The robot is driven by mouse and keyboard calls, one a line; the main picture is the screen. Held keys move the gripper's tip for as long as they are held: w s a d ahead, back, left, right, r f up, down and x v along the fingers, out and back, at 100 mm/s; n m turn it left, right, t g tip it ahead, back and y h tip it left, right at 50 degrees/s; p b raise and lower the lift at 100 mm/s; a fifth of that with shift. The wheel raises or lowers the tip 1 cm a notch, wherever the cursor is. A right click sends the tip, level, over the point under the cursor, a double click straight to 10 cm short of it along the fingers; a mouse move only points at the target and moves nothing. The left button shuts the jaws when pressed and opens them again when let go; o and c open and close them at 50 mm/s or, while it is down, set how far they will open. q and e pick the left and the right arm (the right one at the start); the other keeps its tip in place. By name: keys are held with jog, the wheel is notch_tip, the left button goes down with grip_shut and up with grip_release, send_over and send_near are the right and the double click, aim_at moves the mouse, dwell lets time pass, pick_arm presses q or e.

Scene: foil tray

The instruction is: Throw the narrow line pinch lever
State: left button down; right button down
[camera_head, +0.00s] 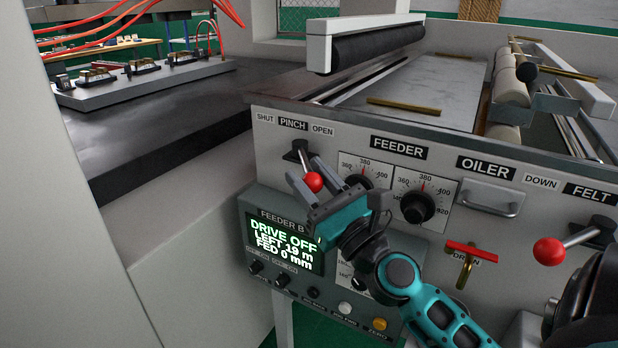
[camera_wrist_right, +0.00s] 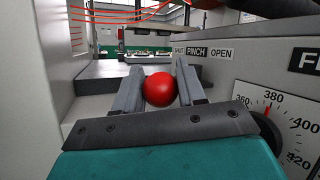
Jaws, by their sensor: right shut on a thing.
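The pinch lever has a red ball knob (camera_head: 313,182) on a short shaft below the PINCH plate (camera_head: 293,125), which has SHUT on its left and OPEN on its right. My right gripper (camera_head: 308,173) is shut on this knob, with one finger on each side. In the right wrist view the red knob (camera_wrist_right: 159,89) sits between the two grey fingers, and the shaft behind it is hidden. In the head view the lever comes out from its dark pivot toward me; its exact setting is hard to tell. My left gripper is not in view.
The display (camera_head: 281,243) reads DRIVE OFF, LEFT 19 m, FED 0 mm. A dial (camera_head: 417,206) is close right of my gripper. Farther right are the oiler handle (camera_head: 490,198), a red-topped drain valve (camera_head: 470,253) and another red-knobbed lever (camera_head: 549,251) by FELT. A dark bench (camera_head: 150,130) lies left.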

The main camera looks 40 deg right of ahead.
jog(key=c, duration=1.1)
grip_release()
jog(key=shift+d+f+h, duration=0.1)
jog(key=shift+d+h, duration=0.3)
jog(key=shift+d, duration=0.15)
jog(key=o, duration=0.3)
jog(key=shift+d, duration=0.2)
jog(key=o, duration=0.5)
jog(key=shift+c, duration=0.2)
jog(key=shift+a, duration=0.15)
jog(key=b+v, duration=0.4)
jog(key=v, duration=0.9)
